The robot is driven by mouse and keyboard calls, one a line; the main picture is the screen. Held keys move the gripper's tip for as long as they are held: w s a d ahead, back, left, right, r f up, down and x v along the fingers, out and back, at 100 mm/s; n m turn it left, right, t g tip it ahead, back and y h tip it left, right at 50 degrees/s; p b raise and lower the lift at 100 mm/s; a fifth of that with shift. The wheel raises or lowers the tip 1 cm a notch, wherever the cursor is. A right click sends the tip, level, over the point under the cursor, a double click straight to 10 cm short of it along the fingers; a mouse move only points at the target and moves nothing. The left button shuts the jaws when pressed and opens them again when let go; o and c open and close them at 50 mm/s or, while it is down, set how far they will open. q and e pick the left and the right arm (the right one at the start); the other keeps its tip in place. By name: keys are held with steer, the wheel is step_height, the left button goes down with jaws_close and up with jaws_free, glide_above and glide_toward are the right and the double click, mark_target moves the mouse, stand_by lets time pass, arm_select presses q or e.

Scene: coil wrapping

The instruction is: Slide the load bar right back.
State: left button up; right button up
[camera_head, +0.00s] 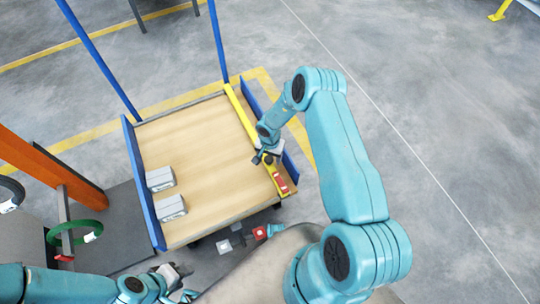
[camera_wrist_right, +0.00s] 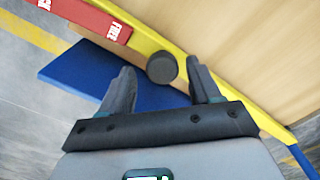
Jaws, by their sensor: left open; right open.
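The yellow load bar (camera_head: 241,113) runs along the right edge of the wooden cart deck (camera_head: 195,125). A red label (camera_head: 281,183) sits on its near end; in the right wrist view the label (camera_wrist_right: 98,20) is at the upper left. A round black knob (camera_wrist_right: 162,68) stands on the bar (camera_wrist_right: 230,92). My right gripper (camera_head: 266,157) is at the bar's near part, its open fingers on either side of the knob; I cannot tell whether they touch it. My left gripper (camera_head: 182,278) is open and empty below the cart's near left corner.
Two grey boxes (camera_head: 160,178) lie on the deck's left side. Blue side panels (camera_head: 143,185) and tall blue posts (camera_head: 98,60) border the cart. An orange post (camera_head: 50,168) and a green ring (camera_head: 88,231) stand at the left. The deck's middle is clear.

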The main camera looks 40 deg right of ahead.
step_height(320, 180, up, 16)
steer(key=p, duration=0.5)
steer(key=shift+r+p, duration=0.15)
steer(key=shift+p, duration=0.15)
steer(key=s+a+n+y, duration=0.4)
steer(key=s+a+n, duration=0.8)
steer(key=s+a, duration=0.75)
step_height(320, 180, up, 15)
steer(key=w+a+m+p, duration=0.1)
steer(key=a+m+p, duration=0.1)
steer(key=p, duration=1.2)
steer(key=shift+w+p, duration=0.35)
steer(key=shift+w+a, duration=0.1)
